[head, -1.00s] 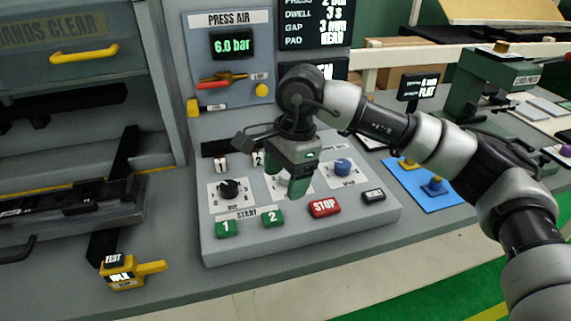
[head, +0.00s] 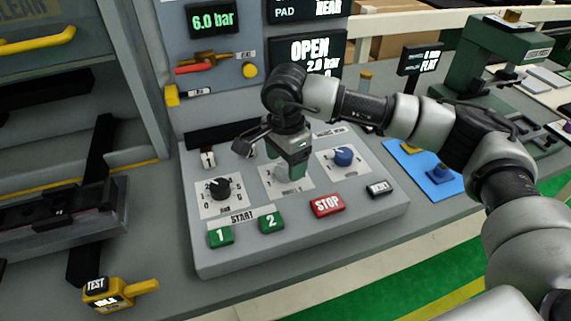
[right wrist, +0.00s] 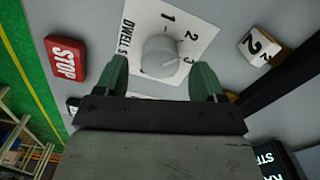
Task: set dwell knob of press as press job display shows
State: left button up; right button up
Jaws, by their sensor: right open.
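The dwell knob (right wrist: 160,56) is a pale grey round knob on a white dial plate marked DWELL S with 1, 2 and 3. A thin line on the knob points toward the 3 side. In the head view its dial plate (head: 270,186) shows, but my right gripper covers most of the knob. My right gripper (head: 294,172) points down over it; in the right wrist view its open green fingers (right wrist: 161,80) stand on either side of the knob, contact unclear. The job display (head: 308,9) is cut off at the top; only PAD REAR is readable. My left gripper is not in view.
A black knob (head: 220,189) is left of the dwell dial and a blue knob (head: 343,156) right. START buttons 1 (head: 220,236) and 2 (head: 271,222) and a red STOP button (head: 327,205) sit in front. A status display (head: 305,52) reads OPEN.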

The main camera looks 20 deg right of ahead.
jog(key=shift+f, duration=1.25)
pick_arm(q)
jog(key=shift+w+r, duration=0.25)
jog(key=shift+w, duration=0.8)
pick_arm(e)
jog(key=c, duration=0.9)
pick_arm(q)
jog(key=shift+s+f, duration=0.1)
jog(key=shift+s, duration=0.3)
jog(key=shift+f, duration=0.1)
